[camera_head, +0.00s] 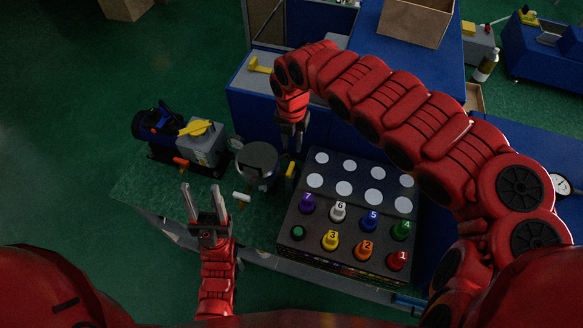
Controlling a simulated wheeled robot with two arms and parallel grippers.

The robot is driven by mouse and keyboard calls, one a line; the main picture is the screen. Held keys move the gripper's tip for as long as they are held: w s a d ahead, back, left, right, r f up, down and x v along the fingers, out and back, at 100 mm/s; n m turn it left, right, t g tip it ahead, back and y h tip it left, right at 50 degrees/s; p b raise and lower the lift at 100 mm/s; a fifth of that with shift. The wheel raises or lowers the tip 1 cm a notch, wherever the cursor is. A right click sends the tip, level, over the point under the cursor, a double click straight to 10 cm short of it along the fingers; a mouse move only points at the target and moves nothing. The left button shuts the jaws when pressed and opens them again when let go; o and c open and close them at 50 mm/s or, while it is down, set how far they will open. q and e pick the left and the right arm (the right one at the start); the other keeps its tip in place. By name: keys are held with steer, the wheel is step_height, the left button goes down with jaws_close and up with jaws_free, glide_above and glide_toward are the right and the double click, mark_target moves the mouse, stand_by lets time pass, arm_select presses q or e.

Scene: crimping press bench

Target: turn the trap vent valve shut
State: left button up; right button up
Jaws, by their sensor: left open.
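My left gripper (207,203) is open and empty, fingers pointing up the picture, just left of a small white-ended handle (241,197). A grey unit (206,148) beyond it carries a yellow lever (196,127) and a small red-orange handle (181,162). I cannot tell for certain which handle is the trap vent valve. My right gripper (292,143) points down beside a dark round disc (258,158), above a small yellow part (290,171). Its fingers are too small and dark to tell whether they are open.
A panel (286,238) with numbered coloured knobs and white discs stands right of my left gripper. A blue cabinet (250,112) and another yellow lever (258,65) are behind. My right arm crosses above the panel's far side. Green floor (70,180) is clear at left.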

steer(key=b, duration=0.2)
glide_above(291, 165)
step_height(291, 165, down, 5)
steer(key=shift+s+r, duration=0.1)
step_height(291, 165, down, 4)
steer(key=shift+r+p, duration=0.15)
steer(key=shift+p, duration=0.75)
steer(key=shift+d+f, duration=0.1)
steer(key=shift+f, duration=0.55)
jaws_close()
